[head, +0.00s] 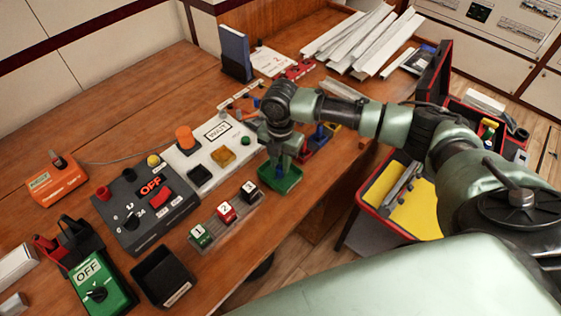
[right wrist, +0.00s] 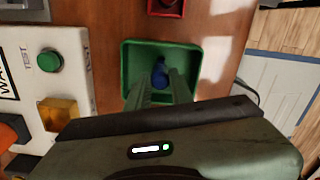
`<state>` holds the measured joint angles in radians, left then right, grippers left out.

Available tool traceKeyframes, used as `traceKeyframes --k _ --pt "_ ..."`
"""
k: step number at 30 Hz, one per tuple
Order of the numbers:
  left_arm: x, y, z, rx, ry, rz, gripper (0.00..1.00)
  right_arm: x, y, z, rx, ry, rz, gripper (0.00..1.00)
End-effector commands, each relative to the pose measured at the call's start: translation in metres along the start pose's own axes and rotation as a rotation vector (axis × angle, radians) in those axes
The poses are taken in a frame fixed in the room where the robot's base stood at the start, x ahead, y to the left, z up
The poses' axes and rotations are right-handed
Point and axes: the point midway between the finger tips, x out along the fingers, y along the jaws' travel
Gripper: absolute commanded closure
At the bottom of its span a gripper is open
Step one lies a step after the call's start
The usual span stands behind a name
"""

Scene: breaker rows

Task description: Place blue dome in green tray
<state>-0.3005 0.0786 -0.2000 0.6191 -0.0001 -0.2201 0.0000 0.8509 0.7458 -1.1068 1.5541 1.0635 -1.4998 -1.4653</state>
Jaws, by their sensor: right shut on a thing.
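The green tray (head: 290,182) stands on the wooden bench near its front edge, to the right of the white panel; it also shows in the right wrist view (right wrist: 127,75). My right gripper (head: 280,163) points down over the tray. In the right wrist view, the blue dome (right wrist: 160,73) is between the tips of my right gripper (right wrist: 160,82), which is shut on it. The dome shows against the inside of the tray; whether it touches the tray floor I cannot tell. In the head view the dome is hidden by the gripper. My left gripper is out of view.
Beside the tray are a white panel (head: 187,155) with buttons and a rail (head: 215,228) with numbered blocks. A red tray (head: 317,143) stands behind it. A black tray (head: 163,278) is at the front left. A red-rimmed drawer with a yellow bottom (head: 390,205) is right of the bench.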

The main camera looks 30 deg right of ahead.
Motion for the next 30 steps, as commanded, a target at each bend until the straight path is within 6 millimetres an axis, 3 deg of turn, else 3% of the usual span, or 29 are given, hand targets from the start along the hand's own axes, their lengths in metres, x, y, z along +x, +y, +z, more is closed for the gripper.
traceKeyframes --k 11,12,14,24,30 --pt "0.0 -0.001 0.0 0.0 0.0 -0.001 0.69 0.005 0.0 0.0 0.0 0.001 0.0 1.0" --pt "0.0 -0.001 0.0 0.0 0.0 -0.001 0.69 0.004 0.0 0.0 0.0 0.001 0.0 0.67" --pt "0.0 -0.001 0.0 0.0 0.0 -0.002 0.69 0.004 0.0 0.0 0.0 0.0 0.0 0.56" --pt "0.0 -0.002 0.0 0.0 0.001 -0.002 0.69 0.002 0.0 0.0 0.0 -0.001 0.001 0.56" --pt "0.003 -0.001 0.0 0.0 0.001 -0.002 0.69 -0.024 0.001 0.0 -0.002 -0.001 0.004 0.56"
